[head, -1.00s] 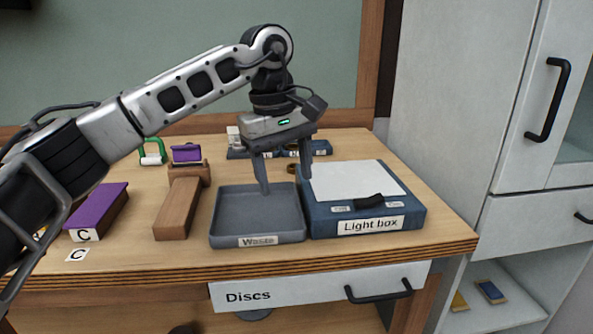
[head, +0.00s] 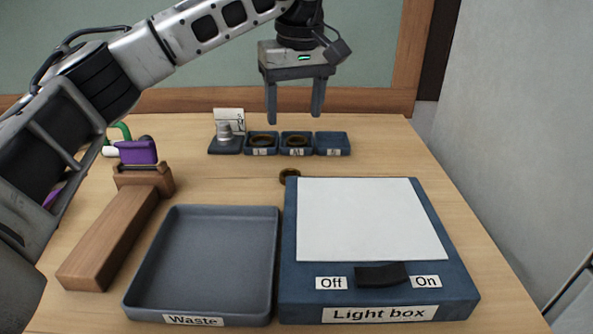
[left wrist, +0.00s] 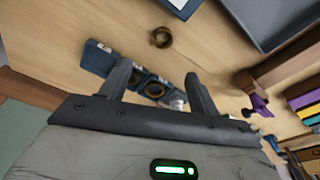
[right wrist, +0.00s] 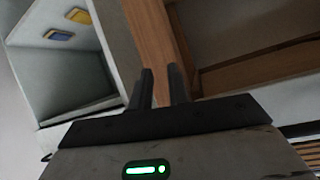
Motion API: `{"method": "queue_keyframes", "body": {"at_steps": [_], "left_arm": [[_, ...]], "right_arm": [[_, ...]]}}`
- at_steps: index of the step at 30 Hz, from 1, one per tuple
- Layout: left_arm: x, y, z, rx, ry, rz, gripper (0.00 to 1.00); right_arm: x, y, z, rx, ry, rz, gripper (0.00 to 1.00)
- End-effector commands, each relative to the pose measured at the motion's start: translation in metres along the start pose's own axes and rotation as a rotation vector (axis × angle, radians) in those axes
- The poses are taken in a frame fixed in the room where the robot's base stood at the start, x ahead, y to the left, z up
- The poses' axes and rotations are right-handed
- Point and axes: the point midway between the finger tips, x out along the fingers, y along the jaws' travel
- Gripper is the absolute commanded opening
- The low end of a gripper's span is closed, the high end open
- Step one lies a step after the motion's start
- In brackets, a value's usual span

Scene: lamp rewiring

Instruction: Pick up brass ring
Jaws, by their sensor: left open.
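A small brass ring (head: 290,175) lies on the table just behind the light box (head: 460,290), near its back left corner. It also shows in the left wrist view (left wrist: 161,37), beyond my fingertips. Two more brass-coloured rings (head: 261,140) (head: 297,140) sit in the small labelled trays at the back. My left gripper (head: 294,118) is open and empty, raised with its fingers pointing down, and appears above the small trays in the head view. My right gripper (right wrist: 161,70) shows only in the right wrist view, its fingers a narrow gap apart with nothing between them.
A grey Waste tray (head: 205,250) stands left of the light box. A wooden block stand (head: 115,235) with a purple piece (head: 138,151) is farther left. The table right of the trays is clear.

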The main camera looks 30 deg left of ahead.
Motion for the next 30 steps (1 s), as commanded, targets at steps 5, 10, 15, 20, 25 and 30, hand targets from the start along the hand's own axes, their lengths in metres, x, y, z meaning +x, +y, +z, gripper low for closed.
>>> {"method": "queue_keyframes", "body": {"at_steps": [5,10,15,20,25,30], "left_arm": [[0.043,-0.001,0.001,-0.001,-0.002,-0.005,0.62],[0.068,-0.001,0.0,-0.001,-0.001,-0.002,0.62],[0.079,0.0,0.001,-0.001,0.0,-0.001,0.62],[0.099,-0.003,0.005,0.0,-0.002,-0.003,0.62],[0.122,-0.004,0.006,-0.001,-0.001,-0.002,0.62],[0.129,-0.003,0.006,-0.001,0.001,0.0,0.62]], "right_arm": [[-0.002,-0.001,0.013,0.003,-0.022,0.0,0.18],[-0.003,-0.001,0.009,0.001,-0.011,-0.001,0.18],[-0.003,-0.001,0.005,-0.001,-0.001,-0.002,0.18],[-0.002,-0.001,0.005,-0.002,0.0,-0.003,0.18],[-0.002,-0.001,0.005,-0.002,0.0,-0.003,0.18],[-0.001,-0.001,0.006,-0.002,-0.003,-0.003,0.18]]}}
